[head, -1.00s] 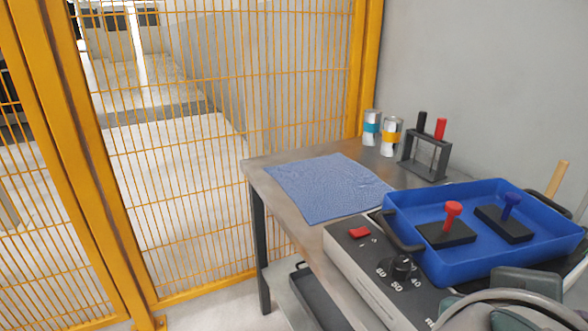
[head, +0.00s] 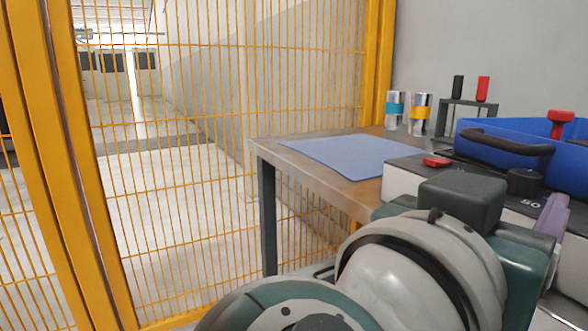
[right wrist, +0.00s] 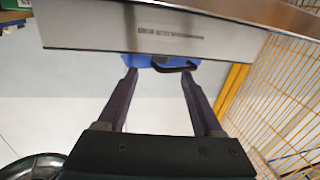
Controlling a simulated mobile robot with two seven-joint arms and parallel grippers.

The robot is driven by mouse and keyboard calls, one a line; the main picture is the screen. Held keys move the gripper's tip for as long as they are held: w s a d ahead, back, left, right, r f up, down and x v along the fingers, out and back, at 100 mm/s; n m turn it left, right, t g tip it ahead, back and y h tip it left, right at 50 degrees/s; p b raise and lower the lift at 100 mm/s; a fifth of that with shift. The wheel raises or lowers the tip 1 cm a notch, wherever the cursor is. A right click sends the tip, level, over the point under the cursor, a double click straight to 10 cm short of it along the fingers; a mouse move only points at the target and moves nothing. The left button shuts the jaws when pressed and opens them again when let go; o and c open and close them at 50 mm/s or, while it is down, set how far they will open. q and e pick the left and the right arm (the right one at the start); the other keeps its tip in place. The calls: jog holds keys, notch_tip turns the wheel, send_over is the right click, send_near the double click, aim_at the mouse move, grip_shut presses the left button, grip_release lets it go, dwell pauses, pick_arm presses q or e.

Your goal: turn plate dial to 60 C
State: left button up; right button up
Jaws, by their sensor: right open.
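The plate (head: 400,180) is a pale box with a dark top at the right of the head view. Its black dial (head: 524,181) stands on the top, with the number 50 printed in front. Its pointer cannot be read. My right gripper (head: 553,212) is in front of the plate, close to the dial in the picture and apart from it as far as I can tell. In the right wrist view the same gripper (right wrist: 160,85) has its two purple fingers spread, with nothing between them; the dial is not visible there. My left gripper is not in view.
A blue tray (head: 480,150) with a black handle sits behind the dial. A red switch (head: 436,161) is on the plate. Yellow fence (head: 200,150) stands left.

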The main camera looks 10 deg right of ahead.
aim_at(522, 179)
jog(key=x, duration=0.6)
jog(key=shift+w+d, duration=0.15)
grip_shut()
dwell(0.4)
